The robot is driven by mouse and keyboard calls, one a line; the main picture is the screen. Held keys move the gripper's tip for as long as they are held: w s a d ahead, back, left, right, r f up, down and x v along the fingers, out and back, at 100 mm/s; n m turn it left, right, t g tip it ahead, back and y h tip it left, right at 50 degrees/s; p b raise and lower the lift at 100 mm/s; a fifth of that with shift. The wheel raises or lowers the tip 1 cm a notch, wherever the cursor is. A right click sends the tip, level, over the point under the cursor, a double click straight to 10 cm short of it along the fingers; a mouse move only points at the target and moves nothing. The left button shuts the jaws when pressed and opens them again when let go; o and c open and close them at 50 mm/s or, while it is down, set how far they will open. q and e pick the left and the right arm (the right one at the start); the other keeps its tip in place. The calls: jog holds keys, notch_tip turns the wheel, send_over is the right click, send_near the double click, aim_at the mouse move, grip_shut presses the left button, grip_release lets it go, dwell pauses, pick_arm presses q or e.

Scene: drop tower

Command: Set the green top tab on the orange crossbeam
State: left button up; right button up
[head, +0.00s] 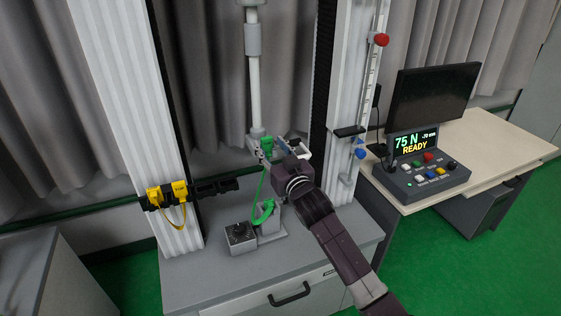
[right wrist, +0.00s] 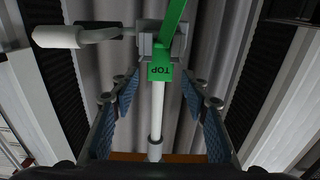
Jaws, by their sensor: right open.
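The green top tab (head: 267,143) is on a grey holder at the lower end of the white vertical rod. My left gripper is not in view.
The right white column (head: 344,100) stands close beside my right arm. A yellow piece with a black bar (head: 212,187) juts from the left column. A grey box with a black top (head: 240,235) sits on the cabinet. A control panel (head: 421,178) reads READY.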

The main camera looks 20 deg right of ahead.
jog(key=s+b, duration=0.1)
jog(key=s, duration=0.7)
jog(key=shift+s+d, duration=0.15)
notch_tip(320, 180, down, 23)
jog(key=s+g, duration=0.2)
jog(key=g, duration=0.2)
jog(key=s+f+g, duration=0.2)
jog(key=s+f, duration=0.2)
jog(key=f, duration=0.3)
jog(key=s+d+f+g, duration=0.1)
jog(key=s+f, duration=0.3)
jog(key=f, duration=0.4)
jog(key=s+f+g, duration=0.2)
jog(key=s+f, duration=0.2)
jog(key=f, duration=0.3)
jog(key=s+f+n+g, duration=0.1)
jog(key=s+f+g, duration=0.3)
jog(key=s+f, duration=1.4)
jog(key=s+f+g, duration=0.2)
jog(key=s+f, duration=0.1)
jog(key=s, duration=1)
jog(key=s+f+n+g, duration=0.1)
jog(key=s+f+g, duration=0.1)
jog(key=s, duration=1.1)
jog(key=shift+a+f+h, duration=0.3)
jog(key=shift+f, duration=0.15)
jog(key=shift+w, duration=0.1)
